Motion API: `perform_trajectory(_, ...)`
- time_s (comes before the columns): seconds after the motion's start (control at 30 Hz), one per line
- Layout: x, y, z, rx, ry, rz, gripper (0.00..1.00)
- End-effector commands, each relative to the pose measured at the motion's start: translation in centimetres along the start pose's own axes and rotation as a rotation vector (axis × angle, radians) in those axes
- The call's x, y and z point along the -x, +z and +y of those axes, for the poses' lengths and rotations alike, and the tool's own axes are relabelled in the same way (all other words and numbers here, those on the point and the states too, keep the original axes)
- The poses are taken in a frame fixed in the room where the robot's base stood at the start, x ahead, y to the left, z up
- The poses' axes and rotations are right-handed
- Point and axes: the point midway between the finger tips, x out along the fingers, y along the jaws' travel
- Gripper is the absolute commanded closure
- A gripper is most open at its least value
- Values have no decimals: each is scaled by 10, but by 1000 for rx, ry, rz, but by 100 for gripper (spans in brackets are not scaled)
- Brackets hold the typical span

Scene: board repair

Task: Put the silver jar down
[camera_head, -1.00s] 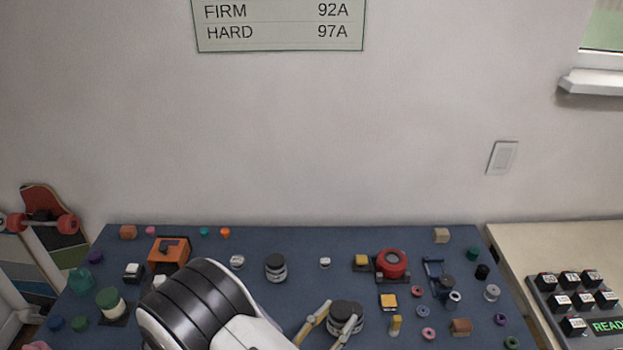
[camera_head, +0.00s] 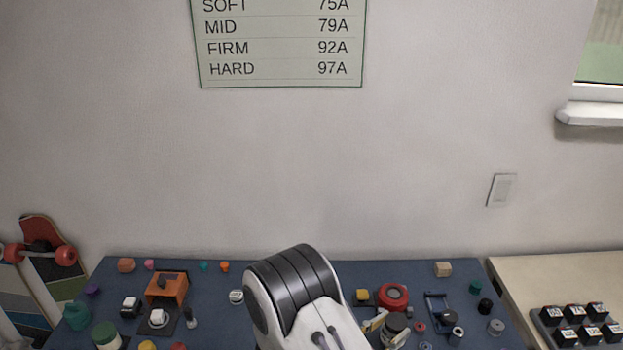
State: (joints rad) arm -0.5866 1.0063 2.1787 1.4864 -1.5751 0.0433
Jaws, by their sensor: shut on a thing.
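The silver jar (camera_head: 395,324) has a dark lid and a pale silvery body. It is at the right of the blue mat, just in front of a red round piece (camera_head: 393,294). My gripper (camera_head: 388,328) is shut on the jar, with one pale finger on its left and one at its lower right. I cannot tell whether the jar's base touches the mat. My white and black arm covers the middle of the mat.
A yellow block (camera_head: 362,296) lies left of the red piece. A blue bracket (camera_head: 437,306) and small rings stand close on the right. An orange fixture (camera_head: 167,287) and a green-lidded jar (camera_head: 105,334) are at the left.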

Motion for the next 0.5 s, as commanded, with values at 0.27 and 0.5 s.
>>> perform_trajectory(0.27,0,0,0,0,1,1,94)
perform_trajectory(0.5,0,2,-6,0,-22,1,94)
